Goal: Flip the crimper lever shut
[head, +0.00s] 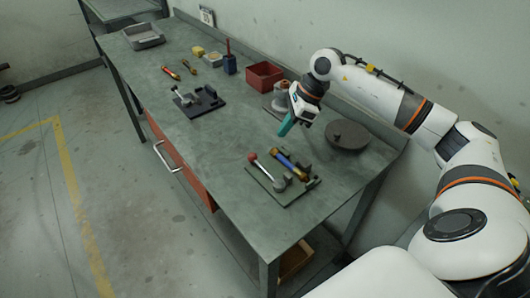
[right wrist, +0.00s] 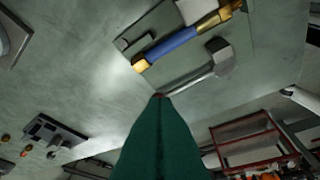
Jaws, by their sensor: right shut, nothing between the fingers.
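The crimper is a grey pivot block (head: 278,184) on a dark green plate (head: 267,184) near the table's front edge. Its lever slants from the block to a red knob (head: 253,157), away from the blue, brass-ended cylinder (head: 290,163) beside it. In the right wrist view the lever (right wrist: 192,84) runs from the grey block (right wrist: 220,57) to the knob, which is mostly hidden behind my fingertips. My right gripper (head: 285,129) has teal fingers, shut and empty, above the table beyond the crimper. I cannot tell whether the fingers touch the knob. My left gripper is not in view.
A round dark disc (head: 347,136) lies right of my right gripper. A red bin (head: 265,75) stands behind it. A black plate with a fixture (head: 200,101) lies further left. Loose tools (head: 171,72) and a grey tray (head: 143,36) are at the far end. The table between is clear.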

